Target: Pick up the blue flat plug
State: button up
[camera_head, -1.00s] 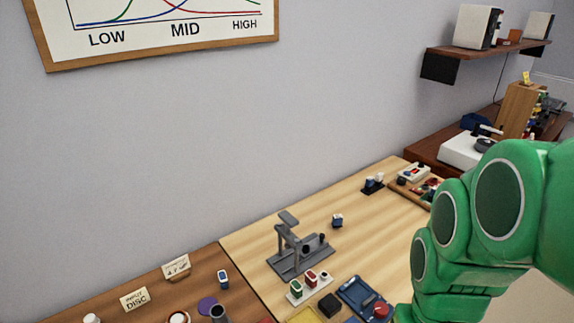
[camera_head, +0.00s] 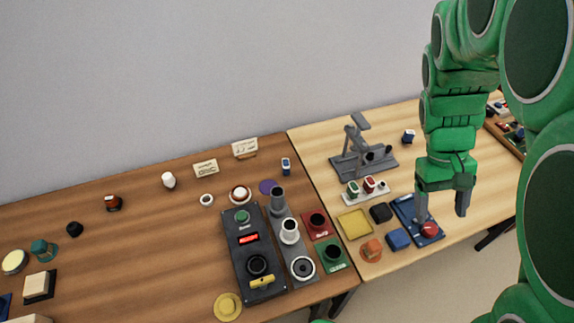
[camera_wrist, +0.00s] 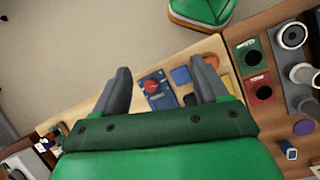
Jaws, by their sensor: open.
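A small upright blue piece with a pale face (camera_head: 286,166) stands on the brown table near its right edge; it also shows at the lower right of the wrist view (camera_wrist: 288,150). A second small dark-blue piece with a pale top (camera_head: 408,136) stands on the light table near the wall. I cannot tell which is the blue flat plug. My gripper (camera_head: 441,208) is open and empty, pointing down above the light table's front, apart from both pieces. In the wrist view its two fingers (camera_wrist: 162,82) are spread wide.
Near my gripper lie a blue board with a red knob (camera_head: 405,208), a blue block (camera_head: 398,239), a black block (camera_head: 381,212) and a yellow tray (camera_head: 353,223). A grey stand (camera_head: 345,165) and a rack with green and red pieces (camera_head: 373,198) stand behind.

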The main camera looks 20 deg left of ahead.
jog(key=w+a+f+n+t+h, duration=0.2)
jog(key=w+a+f+n+h, duration=0.15)
jog(key=w+a+n, duration=0.5)
jog(key=n+t+h, duration=0.3)
jog(key=n+t, duration=0.4)
jog(key=n, duration=0.1)
send_over(286, 166)
jog(key=w+d, duration=0.2)
jog(key=d, duration=0.5)
notch_tip(286, 166, down, 9)
jog(key=s+a+f+n+t, duration=0.1)
jog(key=s+a+f, duration=0.1)
jog(key=a, duration=0.2)
jog(key=s+a+f+n+y, duration=0.1)
jog(key=a+f+n, duration=0.1)
jog(key=a, duration=0.2)
jog(key=s+a+f+n+t, duration=0.1)
jog(key=s+a+f+n, duration=0.1)
jog(key=a, duration=0.2)
jog(key=shift+s+f+t+y, duration=0.1)
jog(key=shift+s+t+y, duration=0.2)
jog(key=shift+s+y, duration=0.05)
jog(key=shift+f, duration=0.15)
jog(key=shift+x, duration=3.8)
jog(key=shift+a, duration=0.15)
jog(key=c, duration=1)
